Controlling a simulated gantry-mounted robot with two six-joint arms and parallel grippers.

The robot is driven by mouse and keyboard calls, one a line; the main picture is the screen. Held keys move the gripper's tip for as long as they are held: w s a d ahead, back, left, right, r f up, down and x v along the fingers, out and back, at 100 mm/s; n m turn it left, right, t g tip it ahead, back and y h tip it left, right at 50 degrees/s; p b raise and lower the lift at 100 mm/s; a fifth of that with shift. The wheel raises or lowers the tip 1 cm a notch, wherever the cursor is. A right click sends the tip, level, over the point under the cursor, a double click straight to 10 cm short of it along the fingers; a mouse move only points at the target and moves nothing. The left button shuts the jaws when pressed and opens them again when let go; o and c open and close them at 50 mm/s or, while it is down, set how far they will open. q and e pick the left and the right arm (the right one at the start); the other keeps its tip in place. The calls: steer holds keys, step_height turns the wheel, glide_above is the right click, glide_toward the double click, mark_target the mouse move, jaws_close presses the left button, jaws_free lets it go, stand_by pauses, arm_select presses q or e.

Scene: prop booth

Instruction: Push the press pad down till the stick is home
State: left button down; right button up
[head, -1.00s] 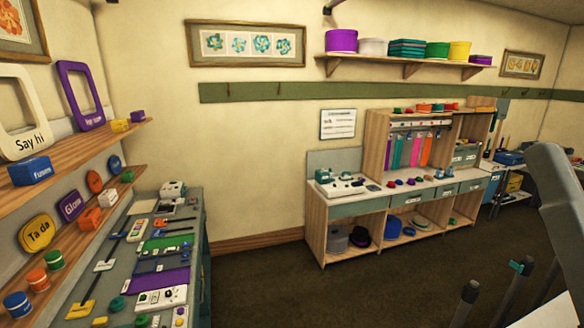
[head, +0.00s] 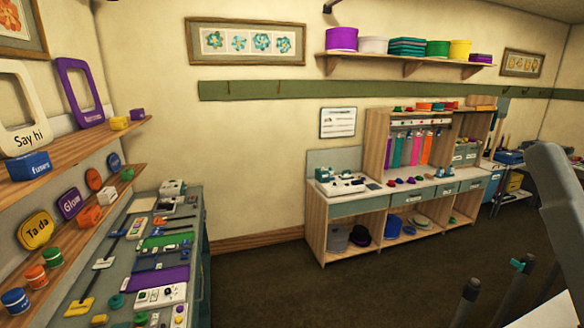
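I cannot pick out the press pad or the stick for certain. A white device with dark green parts (head: 345,184) stands on the left end of the far counter. At this distance I cannot tell whether either one is a press. Neither gripper can be made out. A grey link, which looks like part of my own arm, comes in at the right edge.
The left workbench (head: 113,270) carries several tools and coloured pieces. Shelves (head: 135,130) above it hold blocks, round pots and sign frames. The far counter (head: 345,208) has open compartments below. Dark upright posts (head: 471,291) stand at lower right. The middle floor (head: 300,285) is clear.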

arm_select(q)
steer(key=shift+s+d+b+x, duration=0.1)
steer(key=shift+d+b+x, duration=0.05)
steer(key=shift+b+x, duration=0.75)
steer(key=shift+s+d+b+x, duration=0.1)
steer(key=shift+s+b+x, duration=0.05)
steer(key=shift+b+x, duration=0.65)
steer(key=p+v, duration=0.3)
steer(key=w+a+p+v, duration=0.1)
steer(key=p+v, duration=0.2)
steer(key=p, duration=0.1)
steer(key=p+v, duration=0.3)
steer(key=shift+w+a+r, duration=0.15)
steer(key=shift+a+r, duration=0.05)
steer(key=shift+r, duration=0.35)
steer(key=shift+d, duration=0.1)
